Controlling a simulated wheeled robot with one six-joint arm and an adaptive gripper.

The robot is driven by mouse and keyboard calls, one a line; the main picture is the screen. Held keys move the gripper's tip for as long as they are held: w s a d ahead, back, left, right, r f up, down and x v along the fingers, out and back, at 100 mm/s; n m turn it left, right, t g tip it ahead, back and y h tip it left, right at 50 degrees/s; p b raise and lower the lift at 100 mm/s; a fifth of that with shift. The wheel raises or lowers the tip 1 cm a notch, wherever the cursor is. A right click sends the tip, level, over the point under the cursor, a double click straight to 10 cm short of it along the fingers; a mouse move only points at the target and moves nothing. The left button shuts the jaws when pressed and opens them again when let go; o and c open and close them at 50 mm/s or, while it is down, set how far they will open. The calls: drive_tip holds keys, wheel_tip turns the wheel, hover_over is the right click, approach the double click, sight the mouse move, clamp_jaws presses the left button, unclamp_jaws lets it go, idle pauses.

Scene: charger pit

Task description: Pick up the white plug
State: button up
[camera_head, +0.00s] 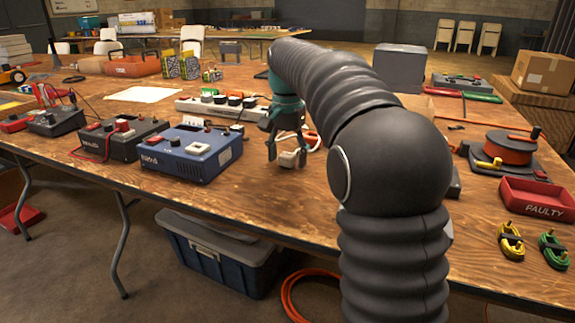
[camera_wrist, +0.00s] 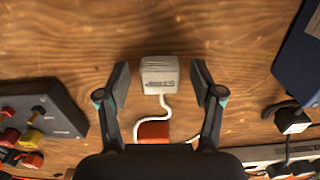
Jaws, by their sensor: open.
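The white plug (camera_wrist: 159,73) sits on the wooden table between the two open fingers of my gripper (camera_wrist: 160,85) in the wrist view. A gap shows between the plug and each finger. Its white cord runs from it past an orange-red block (camera_wrist: 153,131). In the head view my gripper (camera_head: 287,150) points down at the table, right of the blue tester box, with the white plug (camera_head: 288,160) low between its fingertips.
A blue box (camera_head: 192,152) stands left of my gripper, and a white power strip (camera_head: 222,108) with several plugs lies behind it. A red tray marked FAULTY (camera_head: 540,197) is at the right. Bare tabletop lies in front of the plug.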

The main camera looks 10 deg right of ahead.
drive_tip(key=shift+f, duration=0.2)
clamp_jaws()
drive_tip(key=shift+r, duration=0.1)
